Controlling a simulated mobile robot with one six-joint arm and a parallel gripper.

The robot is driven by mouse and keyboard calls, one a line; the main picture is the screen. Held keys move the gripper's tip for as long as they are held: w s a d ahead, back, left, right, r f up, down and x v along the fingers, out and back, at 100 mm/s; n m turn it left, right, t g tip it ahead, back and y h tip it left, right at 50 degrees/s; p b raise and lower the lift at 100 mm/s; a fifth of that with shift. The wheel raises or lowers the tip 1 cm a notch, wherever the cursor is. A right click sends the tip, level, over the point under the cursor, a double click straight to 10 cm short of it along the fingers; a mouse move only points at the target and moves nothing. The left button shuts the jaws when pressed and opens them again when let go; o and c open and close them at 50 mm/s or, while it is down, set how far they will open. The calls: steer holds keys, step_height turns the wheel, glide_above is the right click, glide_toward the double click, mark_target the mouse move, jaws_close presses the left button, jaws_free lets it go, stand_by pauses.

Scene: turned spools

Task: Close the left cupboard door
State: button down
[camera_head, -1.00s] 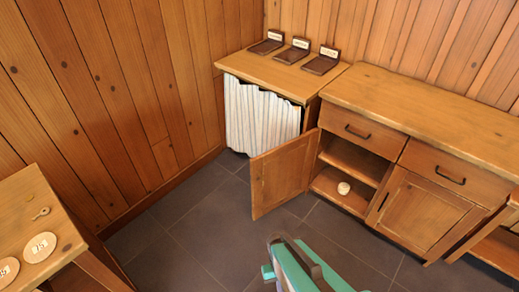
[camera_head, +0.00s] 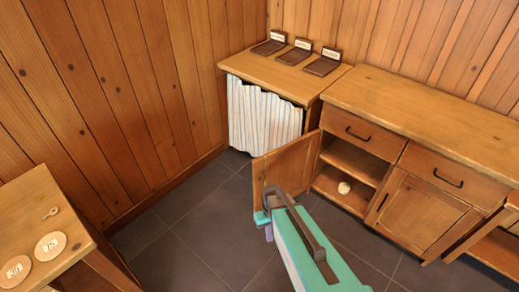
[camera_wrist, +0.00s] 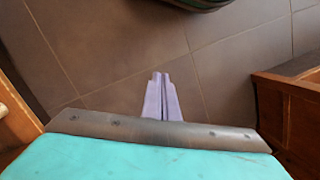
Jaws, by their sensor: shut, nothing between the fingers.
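The left cupboard door (camera_head: 290,165) is a wooden panel that stands wide open, swung out from the left side of the cupboard (camera_head: 352,160). The compartment behind it is open, with a shelf and a small pale round thing (camera_head: 344,187) at the bottom. My gripper (camera_head: 268,232) is in front of the door's lower free end in the head view and hides part of it. I cannot tell whether they touch. In the wrist view my gripper's lilac fingers (camera_wrist: 160,85) are together and empty above the grey floor tiles.
The right cupboard door (camera_head: 423,210) is shut, with drawers above. A curtained cabinet (camera_head: 264,115) stands behind the open door. A table (camera_head: 35,210) with round discs is at the left. Wood edges flank my gripper in the wrist view. Tiled floor (camera_head: 190,245) is clear at left.

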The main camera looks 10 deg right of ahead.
steer(key=w+d+r+n+t+p, duration=0.1)
steer(key=w+r+t+p, duration=0.1)
steer(key=w+r, duration=1.1)
steer(key=w+d+r+n+t+p, duration=0.1)
steer(key=w+d+r+t+p, duration=0.1)
steer(key=w+r, duration=1.2)
steer(key=w+t+p, duration=0.1)
steer(key=w, duration=0.5)
steer(key=shift+w+r+n+t, duration=0.2)
steer(key=shift+n+t, duration=0.1)
steer(key=shift+d+f, duration=0.1)
steer(key=shift+a+p+x, duration=0.2)
steer(key=shift+p+x, duration=1.35)
steer(key=shift+x, duration=3.45)
steer(key=shift+s+d+p, duration=0.25)
steer(key=shift+s, duration=0.4)
steer(key=shift+s+d+p, duration=0.2)
steer(key=shift+s+p, duration=0.1)
steer(key=shift+s, duration=0.3)
steer(key=shift+s+d+p, duration=0.25)
steer(key=shift+s, duration=0.4)
